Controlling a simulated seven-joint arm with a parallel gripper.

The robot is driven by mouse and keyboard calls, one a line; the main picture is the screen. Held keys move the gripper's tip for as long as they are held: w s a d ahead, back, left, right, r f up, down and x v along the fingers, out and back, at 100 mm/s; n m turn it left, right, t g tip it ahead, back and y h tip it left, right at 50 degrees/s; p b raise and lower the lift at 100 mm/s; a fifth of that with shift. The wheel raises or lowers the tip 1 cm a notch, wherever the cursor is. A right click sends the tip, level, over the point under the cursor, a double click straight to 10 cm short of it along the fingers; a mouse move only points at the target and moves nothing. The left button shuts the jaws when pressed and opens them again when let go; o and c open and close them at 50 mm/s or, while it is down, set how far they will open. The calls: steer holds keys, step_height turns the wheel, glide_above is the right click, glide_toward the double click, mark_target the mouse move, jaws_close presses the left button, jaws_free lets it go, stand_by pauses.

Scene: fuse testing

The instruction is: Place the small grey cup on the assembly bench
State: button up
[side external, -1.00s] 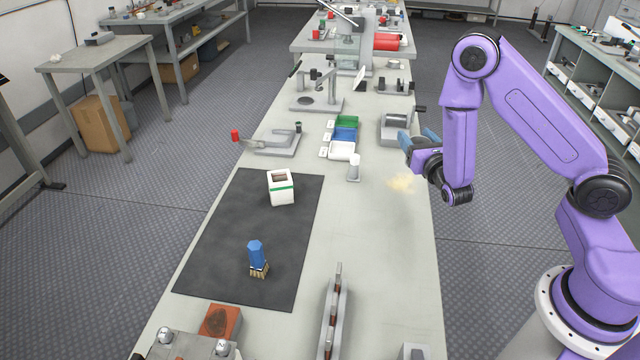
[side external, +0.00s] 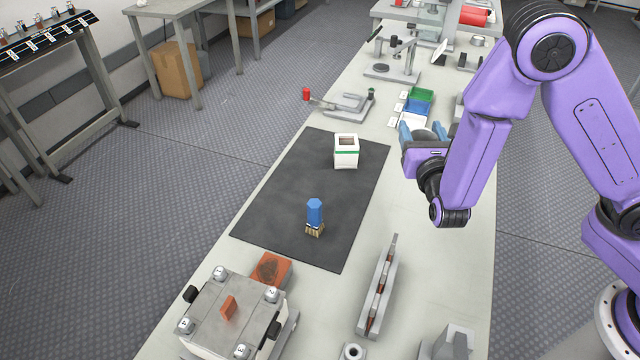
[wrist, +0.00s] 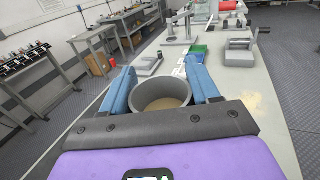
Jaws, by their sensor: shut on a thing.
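My gripper (wrist: 160,85) is shut on the small grey cup (wrist: 140,96), its blue fingers on either side of the rim. In the wrist view the cup is open at the top, about upright, with tan grainy material inside. In the side view my gripper (side external: 424,132) is over the long pale assembly bench (side external: 415,215), right of the black mat, with the cup (side external: 425,136) partly hidden between the fingers. The cup appears held above the bench top; the exact height cannot be told.
A white box (side external: 346,155) and a blue-handled brush (side external: 315,215) stand on the black mat (side external: 270,205). Green and blue bins (side external: 420,97) are behind my gripper. Bare bench lies right of the mat.

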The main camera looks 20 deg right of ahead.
steer(key=s+a, duration=0.2)
steer(key=a, duration=0.3)
steer(key=w+a+f, duration=0.1)
steer(key=w+f, duration=0.2)
steer(key=w, duration=0.1)
steer(key=w+a+f, duration=0.2)
steer(key=w+f, duration=0.1)
steer(key=w, duration=0.1)
steer(key=w+a+f, duration=0.2)
steer(key=w+f, duration=0.1)
steer(key=w, duration=0.1)
steer(key=shift+w+f, duration=0.1)
steer(key=shift+f, duration=0.05)
steer(key=shift+w+a+f, duration=0.1)
steer(key=shift+w+f, duration=0.05)
steer(key=shift+f, duration=1.55)
steer(key=shift+f, duration=0.1)
steer(key=o, duration=1.1)
steer(key=shift+o, duration=0.2)
